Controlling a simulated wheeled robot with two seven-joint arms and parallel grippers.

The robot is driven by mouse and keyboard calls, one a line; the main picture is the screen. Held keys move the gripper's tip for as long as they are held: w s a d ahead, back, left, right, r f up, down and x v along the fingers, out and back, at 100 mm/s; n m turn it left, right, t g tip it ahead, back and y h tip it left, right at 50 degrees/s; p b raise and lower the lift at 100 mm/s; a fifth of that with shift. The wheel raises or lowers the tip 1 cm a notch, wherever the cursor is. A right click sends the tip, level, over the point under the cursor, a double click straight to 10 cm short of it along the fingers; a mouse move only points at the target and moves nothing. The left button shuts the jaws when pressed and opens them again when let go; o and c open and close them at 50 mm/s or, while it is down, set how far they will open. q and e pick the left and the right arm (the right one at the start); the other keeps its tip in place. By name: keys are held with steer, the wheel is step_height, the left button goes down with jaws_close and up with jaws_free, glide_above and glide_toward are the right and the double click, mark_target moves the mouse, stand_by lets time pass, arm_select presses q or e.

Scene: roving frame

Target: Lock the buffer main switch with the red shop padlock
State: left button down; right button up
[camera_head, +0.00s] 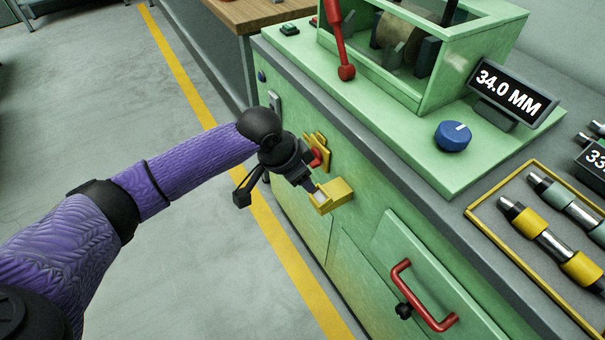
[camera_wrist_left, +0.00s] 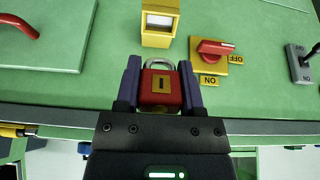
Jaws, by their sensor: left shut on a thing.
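My left gripper (camera_head: 309,186) is shut on the red padlock (camera_wrist_left: 160,98), in front of the green cabinet. In the left wrist view the padlock sits between the two fingers, with a yellow label and its grey shackle pointing away from the gripper. In the head view I cannot make out the padlock. The main switch (camera_wrist_left: 213,48) is a red handle on a yellow plate, beside the padlock and apart from it. Its handle points toward the OFF side; an ON label is also on the plate. The switch shows in the head view (camera_head: 316,158), partly behind the gripper. My right gripper is not in view.
A yellow box (camera_head: 334,197) with a pale window juts from the cabinet front close to the gripper. A red drawer handle (camera_head: 420,300) sticks out lower right. A grey lever switch (camera_wrist_left: 301,62) is beyond the main switch. Open floor lies left.

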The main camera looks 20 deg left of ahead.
arm_select(q)
steer(key=shift+r+p, duration=0.15)
steer(key=shift+p, duration=0.25)
steer(key=b+x, duration=0.3)
steer(key=x, duration=0.3)
steer(key=shift+b, duration=0.35)
steer(key=shift+p, duration=0.35)
